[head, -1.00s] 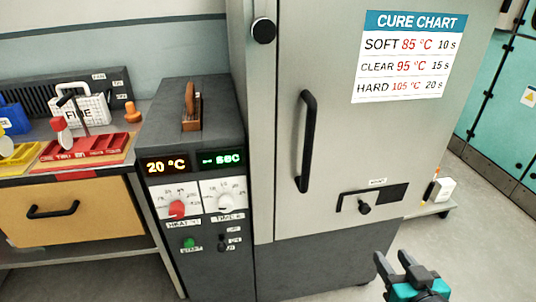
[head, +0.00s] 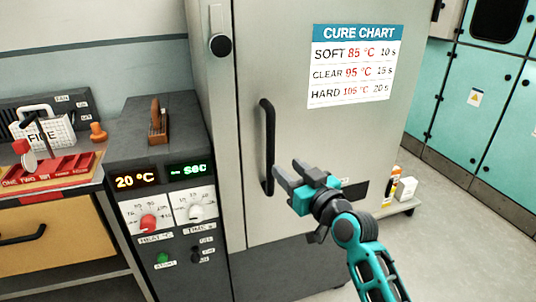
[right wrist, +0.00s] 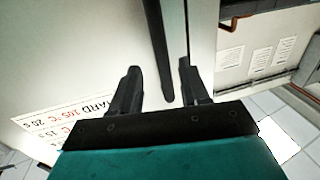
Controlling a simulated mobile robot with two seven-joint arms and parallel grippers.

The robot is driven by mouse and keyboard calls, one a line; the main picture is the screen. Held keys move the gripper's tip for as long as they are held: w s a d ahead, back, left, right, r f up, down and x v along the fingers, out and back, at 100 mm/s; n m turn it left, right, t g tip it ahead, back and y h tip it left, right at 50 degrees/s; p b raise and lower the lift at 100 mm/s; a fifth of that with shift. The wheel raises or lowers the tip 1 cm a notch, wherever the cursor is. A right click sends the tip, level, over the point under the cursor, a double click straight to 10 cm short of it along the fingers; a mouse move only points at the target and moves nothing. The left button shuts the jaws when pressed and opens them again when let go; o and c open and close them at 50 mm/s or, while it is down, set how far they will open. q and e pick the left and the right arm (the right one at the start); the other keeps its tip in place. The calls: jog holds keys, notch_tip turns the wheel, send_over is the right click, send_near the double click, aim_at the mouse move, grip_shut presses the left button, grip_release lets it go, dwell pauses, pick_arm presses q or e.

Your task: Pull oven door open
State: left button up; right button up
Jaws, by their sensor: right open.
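The oven door (head: 290,140) is a tall pale grey panel and looks shut. Its black vertical bar handle (head: 267,145) is on the door's left side. My right gripper (head: 290,178) is open and empty, just right of the handle's lower part. In the right wrist view the handle (right wrist: 158,50) reaches down between the two fingers of my right gripper (right wrist: 157,80), with gaps on both sides. I cannot tell how deep the handle sits between them. My left gripper is not in view.
A control box (head: 165,180) showing 20 °C stands left of the oven. A cure chart (head: 352,65) is on the door. A drawer bench (head: 50,240) is at the left. Teal cabinets (head: 440,110) stand at the right, with clear floor (head: 450,240) before them.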

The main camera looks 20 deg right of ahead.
aim_at(273, 156)
jog(key=x, duration=0.8)
jog(key=shift+w+a, duration=0.1)
jog(key=shift+w, duration=0.2)
grip_shut()
